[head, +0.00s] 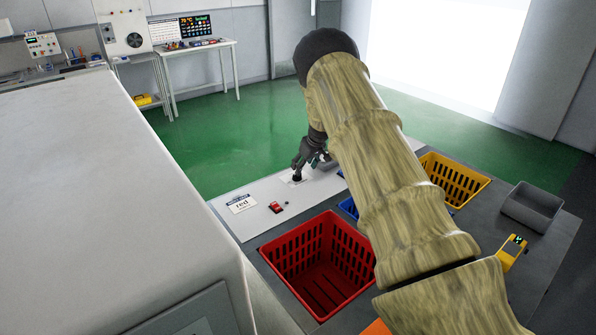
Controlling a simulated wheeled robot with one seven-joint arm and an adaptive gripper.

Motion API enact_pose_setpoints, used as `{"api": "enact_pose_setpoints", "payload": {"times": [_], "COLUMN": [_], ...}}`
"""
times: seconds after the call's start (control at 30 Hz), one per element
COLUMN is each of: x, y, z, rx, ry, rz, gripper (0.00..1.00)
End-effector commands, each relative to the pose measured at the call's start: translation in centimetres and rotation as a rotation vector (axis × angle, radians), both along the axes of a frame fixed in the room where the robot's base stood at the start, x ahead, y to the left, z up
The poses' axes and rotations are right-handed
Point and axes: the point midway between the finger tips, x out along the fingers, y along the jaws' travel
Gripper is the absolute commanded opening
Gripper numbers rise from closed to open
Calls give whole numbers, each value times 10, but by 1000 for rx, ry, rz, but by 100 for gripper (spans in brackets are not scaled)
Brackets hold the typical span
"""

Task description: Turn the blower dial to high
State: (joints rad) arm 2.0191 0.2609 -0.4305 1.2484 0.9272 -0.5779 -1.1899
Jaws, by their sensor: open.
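A small black knob (297,178) stands on a white plate on the pale panel past the red crate; it may be the blower dial, but its marks are too small to read. My gripper (305,163) is open, with its dark fingers pointing down just above and beside this knob. I cannot tell whether a finger touches it. My arm comes in from the lower right and hides part of the panel's right side.
A red switch (277,207) and a card reading "red" (241,203) are on the panel. A red crate (320,262), a yellow crate (453,178) and a grey bin (532,206) stand nearby. A large pale housing (100,180) fills the left.

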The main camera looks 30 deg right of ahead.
Motion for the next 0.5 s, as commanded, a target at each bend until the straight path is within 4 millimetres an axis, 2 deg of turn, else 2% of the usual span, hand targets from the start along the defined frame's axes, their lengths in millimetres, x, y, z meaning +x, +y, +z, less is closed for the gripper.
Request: {"api": "enact_pose_setpoints", "payload": {"times": [0.03,0.2,0.33,0.5], "x": [12,33,38,35], "y": [-1,2,1,0], "z": [-8,-34,-45,-47], "rx": [-6,-4,-5,-5], "ry": [5,19,20,10], "rz": [4,6,4,3], "gripper": [59,59,59,59]}}
